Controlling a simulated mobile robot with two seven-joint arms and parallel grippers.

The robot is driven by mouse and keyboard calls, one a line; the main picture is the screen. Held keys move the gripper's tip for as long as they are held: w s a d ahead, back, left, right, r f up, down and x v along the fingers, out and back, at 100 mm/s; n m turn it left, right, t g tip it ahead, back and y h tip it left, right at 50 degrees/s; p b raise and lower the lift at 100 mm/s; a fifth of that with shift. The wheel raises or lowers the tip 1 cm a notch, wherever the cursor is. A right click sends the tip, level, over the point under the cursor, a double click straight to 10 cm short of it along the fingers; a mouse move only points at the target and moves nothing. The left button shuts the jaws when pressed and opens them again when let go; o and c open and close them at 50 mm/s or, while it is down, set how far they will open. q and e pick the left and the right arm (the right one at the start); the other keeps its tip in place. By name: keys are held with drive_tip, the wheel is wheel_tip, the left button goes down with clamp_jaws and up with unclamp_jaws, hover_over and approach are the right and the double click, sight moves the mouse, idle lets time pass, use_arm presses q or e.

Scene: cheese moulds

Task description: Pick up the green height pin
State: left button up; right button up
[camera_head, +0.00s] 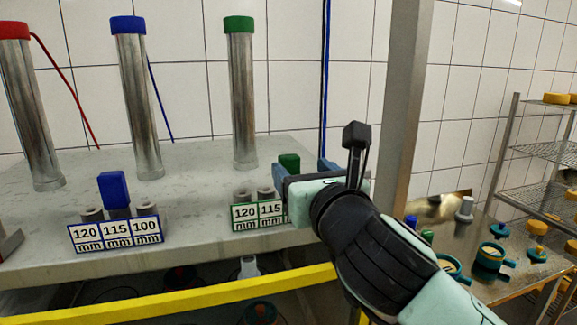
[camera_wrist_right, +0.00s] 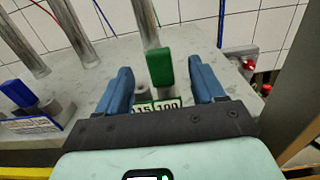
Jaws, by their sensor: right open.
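The green height pin (camera_head: 289,163) stands upright at the right end of the green-framed height holder (camera_head: 258,215), by the 100 mm label that shows in the right wrist view. In that view the green pin (camera_wrist_right: 160,68) lies between the two blue fingers of my right gripper (camera_wrist_right: 162,78). My right gripper (camera_head: 305,168) is open, with a finger on either side of the pin and a gap to each. It hides the right part of the holder in the head view. My left gripper is not in view.
A blue pin (camera_head: 113,188) stands in the blue-framed holder (camera_head: 115,233) to the left. Metal cylinders with red, blue and green (camera_head: 239,90) caps stand behind on the grey counter (camera_head: 190,200). A metal post (camera_head: 402,110) rises right of my gripper. A yellow bar (camera_head: 200,301) runs below.

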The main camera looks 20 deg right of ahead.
sight(286, 155)
drive_tip(key=w, duration=0.3)
drive_tip(key=shift+w, duration=0.35)
drive_tip(key=w, duration=0.1)
drive_tip(key=w+p, duration=0.1)
drive_tip(key=w, duration=0.1)
drive_tip(key=w+p, duration=0.1)
drive_tip(key=w, duration=0.1)
drive_tip(key=shift+w+a, duration=0.2)
drive_tip(key=shift+a, duration=0.1)
drive_tip(key=shift+s, duration=0.25)
drive_tip(key=c, duration=0.4)
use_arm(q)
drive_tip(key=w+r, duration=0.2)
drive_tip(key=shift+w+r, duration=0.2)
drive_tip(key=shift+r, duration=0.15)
use_arm(e)
drive_tip(key=c, duration=0.7)
